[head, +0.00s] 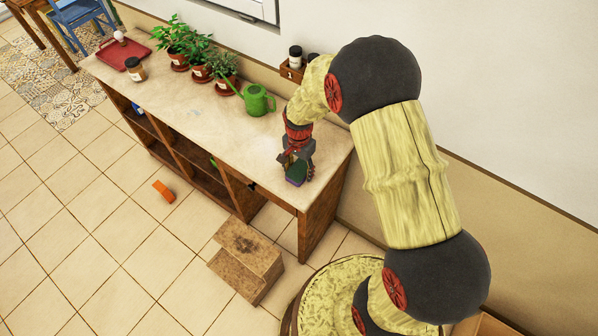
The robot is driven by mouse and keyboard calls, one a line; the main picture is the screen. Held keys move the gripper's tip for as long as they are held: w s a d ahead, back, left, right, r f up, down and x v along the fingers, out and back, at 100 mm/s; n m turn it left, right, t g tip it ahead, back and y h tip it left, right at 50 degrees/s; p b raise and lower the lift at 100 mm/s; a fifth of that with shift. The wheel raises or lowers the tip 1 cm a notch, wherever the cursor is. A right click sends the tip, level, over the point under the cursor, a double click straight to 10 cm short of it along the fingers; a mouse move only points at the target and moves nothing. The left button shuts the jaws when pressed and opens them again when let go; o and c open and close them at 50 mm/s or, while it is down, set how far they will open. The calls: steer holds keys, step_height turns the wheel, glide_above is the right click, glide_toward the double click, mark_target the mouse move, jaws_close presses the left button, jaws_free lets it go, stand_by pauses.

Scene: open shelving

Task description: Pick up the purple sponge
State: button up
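My gripper (298,167) points down over the near right end of the shelving unit's top. A small sponge-like block (295,175) sits between or right under its fingers. The block looks dark green on top with a purplish lower edge, and the fingers partly hide it. At this size I cannot tell whether the fingers touch it, or whether it rests on the top or is just above it.
The shelving unit's top (190,120) holds a green watering can (259,101), potted plants (200,62), a jar (135,69) and a red tray (122,52). A cardboard box (245,262) and an orange object (163,191) lie on the tiled floor.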

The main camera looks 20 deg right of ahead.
mark_target(299, 170)
steer(key=c, duration=0.4)
steer(key=shift+r, duration=0.1)
steer(key=shift+c, duration=0.2)
steer(key=shift+r, duration=0.55)
step_height(299, 170, up, 3)
steer(key=shift+s+a+f+p, duration=0.1)
steer(key=shift+s+f+p, duration=0.1)
steer(key=shift+p, duration=0.2)
steer(key=s+r, duration=0.1)
steer(key=r, duration=0.1)
steer(key=s+a+r, duration=0.1)
steer(key=s, duration=0.1)
steer(key=s+r+p, duration=0.1)
steer(key=r, duration=0.1)
steer(key=shift+s+a+r, duration=0.25)
steer(key=shift+a+r, duration=0.05)
steer(key=shift+a, duration=0.05)
steer(key=s+a+r, duration=0.3)
steer(key=s, duration=0.5)
steer(key=shift+s+r+p, duration=0.15)
steer(key=shift+r+p, duration=0.1)
steer(key=shift+p, duration=0.2)
